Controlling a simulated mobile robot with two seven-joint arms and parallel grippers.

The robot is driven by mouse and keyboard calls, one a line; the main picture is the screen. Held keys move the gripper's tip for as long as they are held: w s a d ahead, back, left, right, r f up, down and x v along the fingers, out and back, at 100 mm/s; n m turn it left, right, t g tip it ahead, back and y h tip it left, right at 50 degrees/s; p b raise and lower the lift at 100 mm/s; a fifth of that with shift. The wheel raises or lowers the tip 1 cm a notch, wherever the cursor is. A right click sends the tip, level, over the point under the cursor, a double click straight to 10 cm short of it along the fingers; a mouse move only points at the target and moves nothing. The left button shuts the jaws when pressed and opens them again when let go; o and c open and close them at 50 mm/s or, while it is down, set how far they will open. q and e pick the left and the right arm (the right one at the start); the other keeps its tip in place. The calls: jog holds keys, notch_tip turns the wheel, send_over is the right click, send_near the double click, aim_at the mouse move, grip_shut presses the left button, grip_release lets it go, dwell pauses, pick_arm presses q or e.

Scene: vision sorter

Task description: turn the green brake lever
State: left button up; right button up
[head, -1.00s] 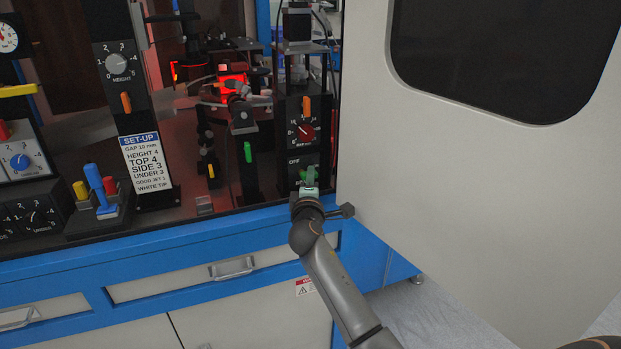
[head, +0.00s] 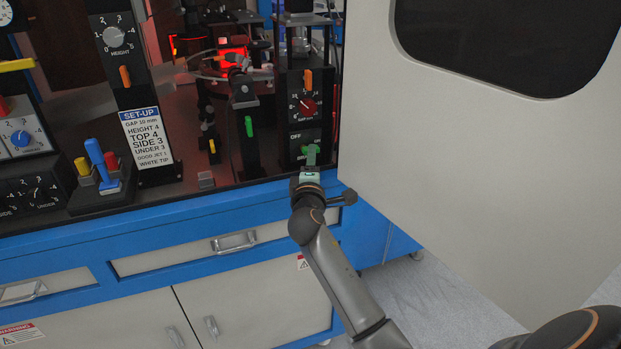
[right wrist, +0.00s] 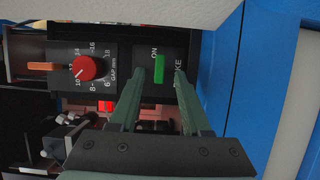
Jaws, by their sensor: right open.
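The green brake lever (right wrist: 159,68) shows in the right wrist view as a short bright green bar on a black panel (right wrist: 174,51), beside the word ON. The label below it is partly covered; "KE" shows. My right gripper (right wrist: 159,77) is open, its two grey-green fingers reaching toward the panel, one on each side of the lever in that picture. I cannot tell whether either finger touches it. In the head view my right gripper (head: 311,156) is in front of the OFF/ON panel (head: 296,146), and the lever is hard to separate from the fingers. My left gripper is not in view.
A red gap knob (head: 307,106) and an orange lever (head: 308,81) are above the brake panel. Another green lever (head: 249,133) is to the left. The big pale door panel (head: 450,170) stands close on the right. The blue bench edge (head: 160,227) runs below.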

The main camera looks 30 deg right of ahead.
jog(key=v, duration=0.8)
jog(key=shift+s+a, duration=0.2)
jog(key=shift+s, duration=0.1)
